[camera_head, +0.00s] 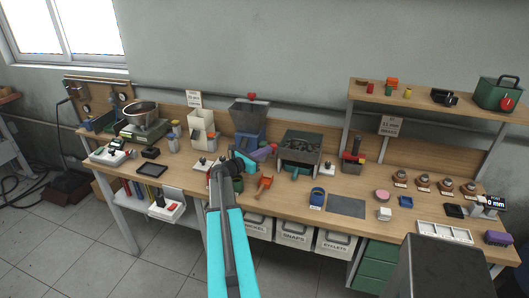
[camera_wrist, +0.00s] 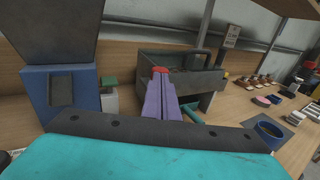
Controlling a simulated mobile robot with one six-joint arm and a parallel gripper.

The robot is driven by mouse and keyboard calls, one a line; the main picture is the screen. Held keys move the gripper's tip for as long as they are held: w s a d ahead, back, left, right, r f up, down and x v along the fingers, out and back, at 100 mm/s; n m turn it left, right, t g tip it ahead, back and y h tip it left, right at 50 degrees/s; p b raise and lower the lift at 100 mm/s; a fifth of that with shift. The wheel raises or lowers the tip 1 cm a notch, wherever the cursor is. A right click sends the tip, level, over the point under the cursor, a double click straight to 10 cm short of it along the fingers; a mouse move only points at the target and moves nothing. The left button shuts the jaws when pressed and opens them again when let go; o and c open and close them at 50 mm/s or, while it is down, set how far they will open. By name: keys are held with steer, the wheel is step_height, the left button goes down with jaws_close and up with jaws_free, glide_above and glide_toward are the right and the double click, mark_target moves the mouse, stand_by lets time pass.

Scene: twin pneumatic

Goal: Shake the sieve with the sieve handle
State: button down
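The sieve is a grey box-shaped unit with dark pieces in its top (camera_head: 301,147), standing on the bench right of the blue hopper machine.
The blue hopper machine (camera_head: 249,125) stands close behind my gripper. An orange tool (camera_head: 264,185) lies in front. A blue cup (camera_head: 317,197) and a dark mat (camera_head: 346,207) are right of the sieve. A shelf (camera_head: 415,105) overhangs the right side.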

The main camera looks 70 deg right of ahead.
steer(key=d+b, duration=0.1)
steer(key=d, duration=0.5)
steer(key=shift+w+d+b, duration=0.15)
steer(key=shift+b, duration=0.2)
stand_by(0.4)
steer(key=f+b+v, duration=0.1)
steer(key=b+v, duration=0.2)
steer(key=v, duration=1.1)
steer(key=shift+r+b, duration=0.4)
steer(key=shift+f, duration=0.1)
